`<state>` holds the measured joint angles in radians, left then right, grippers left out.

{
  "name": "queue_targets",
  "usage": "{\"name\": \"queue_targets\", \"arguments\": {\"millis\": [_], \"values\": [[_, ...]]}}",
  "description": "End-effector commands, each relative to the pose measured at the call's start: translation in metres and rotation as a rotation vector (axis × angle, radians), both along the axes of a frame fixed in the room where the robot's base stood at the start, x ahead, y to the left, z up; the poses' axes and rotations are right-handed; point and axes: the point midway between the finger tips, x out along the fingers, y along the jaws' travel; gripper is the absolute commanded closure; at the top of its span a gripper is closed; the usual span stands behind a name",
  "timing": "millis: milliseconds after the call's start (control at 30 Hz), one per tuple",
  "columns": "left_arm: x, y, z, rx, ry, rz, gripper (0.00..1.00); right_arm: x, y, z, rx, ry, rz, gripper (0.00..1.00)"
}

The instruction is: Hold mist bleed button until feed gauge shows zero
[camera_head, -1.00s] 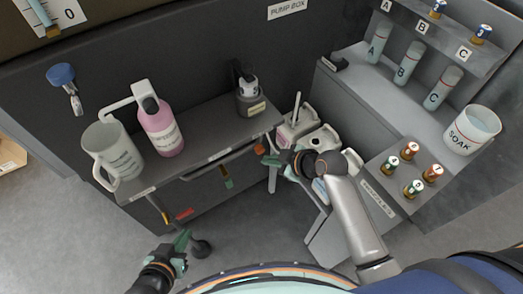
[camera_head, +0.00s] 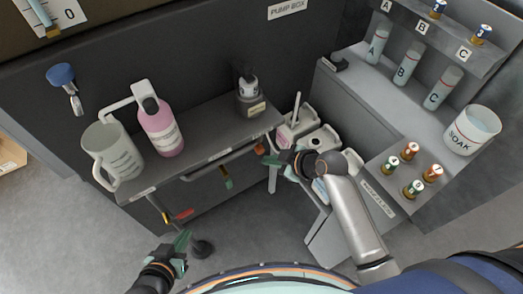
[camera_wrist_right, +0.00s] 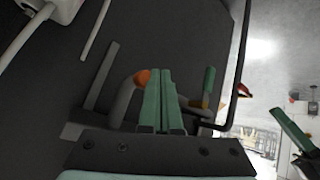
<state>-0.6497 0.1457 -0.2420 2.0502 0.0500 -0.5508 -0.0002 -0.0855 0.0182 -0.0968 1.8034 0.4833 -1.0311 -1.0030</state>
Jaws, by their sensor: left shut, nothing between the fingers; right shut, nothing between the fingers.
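An orange rounded knob (camera_head: 259,149), which may be the mist bleed button, sits at the right end under the shelf edge. It also shows in the right wrist view (camera_wrist_right: 143,77) beside my fingertips; I cannot tell whether they touch it. My right gripper (camera_head: 270,160) is shut and empty, its green fingers close together in the right wrist view (camera_wrist_right: 162,75). My left gripper (camera_head: 184,240) is shut and empty, low in front of the shelf. A gauge with a blue tube and a "0" mark (camera_head: 69,14) is cut off at the top left; I cannot read its label.
A grey shelf (camera_head: 205,140) holds a jug (camera_head: 112,155), a pink bottle (camera_head: 161,128) and a dark bottle (camera_head: 249,94). Green-tipped (camera_head: 228,183) and red (camera_head: 184,213) levers hang below. White containers (camera_head: 318,140) stand behind my right gripper. A SOAK beaker (camera_head: 472,130) stands right.

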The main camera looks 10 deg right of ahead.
Motion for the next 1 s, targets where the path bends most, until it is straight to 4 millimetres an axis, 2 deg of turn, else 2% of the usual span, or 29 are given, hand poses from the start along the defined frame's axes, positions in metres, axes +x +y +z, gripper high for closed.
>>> {"name": "queue_targets", "arguments": {"millis": [700, 1000], "values": [[-0.0004, -0.0001, -0.0002, 0.001, 0.001, -0.001, 1.0, 0.0003, 0.0001, 0.0002, 0.0, 0.0, 0.0, 1.0], [-0.0004, 0.0, 0.0032, 0.001, 0.001, -0.001, 1.0, 0.008, 0.0028, 0.0005, -0.001, 0.001, 0.001, 1.0]]}}
